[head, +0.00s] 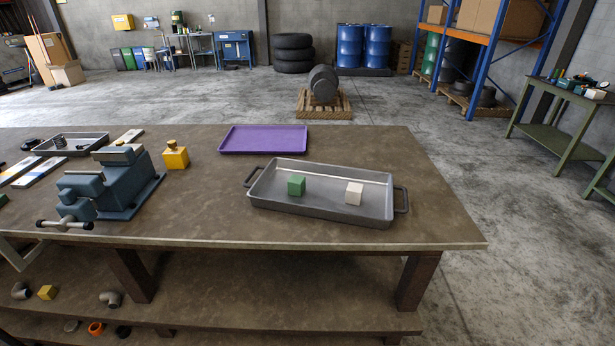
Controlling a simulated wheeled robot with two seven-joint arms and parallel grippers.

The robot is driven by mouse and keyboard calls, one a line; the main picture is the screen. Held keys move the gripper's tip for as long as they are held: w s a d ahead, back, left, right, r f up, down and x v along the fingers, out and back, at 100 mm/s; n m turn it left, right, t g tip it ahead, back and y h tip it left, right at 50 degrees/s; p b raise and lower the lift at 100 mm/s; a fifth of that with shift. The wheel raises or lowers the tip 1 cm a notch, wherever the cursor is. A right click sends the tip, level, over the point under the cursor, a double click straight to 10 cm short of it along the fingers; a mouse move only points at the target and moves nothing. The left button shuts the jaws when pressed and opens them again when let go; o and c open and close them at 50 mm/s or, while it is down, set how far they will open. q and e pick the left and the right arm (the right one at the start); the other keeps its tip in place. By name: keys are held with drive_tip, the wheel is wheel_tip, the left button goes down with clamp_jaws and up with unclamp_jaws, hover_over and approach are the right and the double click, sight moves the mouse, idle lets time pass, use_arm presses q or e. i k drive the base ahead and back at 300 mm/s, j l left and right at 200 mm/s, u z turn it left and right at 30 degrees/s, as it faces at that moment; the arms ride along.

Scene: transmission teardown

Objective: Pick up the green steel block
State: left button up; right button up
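A green block (296,186) sits inside a grey metal tray (268,203) on the workbench, in the left half of the tray. A white block (354,193) sits in the same tray to its right, apart from it. The tray has a handle at each end and lies near the bench's right side. Neither of my grippers shows in the head view.
The brown workbench (390,240) has a blue-grey vise (110,183) at left. A yellow object (175,155) stands beside it, and a purple tray (263,139) lies behind the grey tray. Bare bench surface lies between the vise and the grey tray.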

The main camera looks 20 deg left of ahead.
sight(296, 184)
drive_tip(key=i+j+z, duration=0.1)
drive_tip(key=j+z, duration=0.7)
drive_tip(key=j, duration=0.15)
drive_tip(key=j+z, duration=0.35)
drive_tip(key=k+j, duration=0.05)
drive_tip(key=j, duration=0.05)
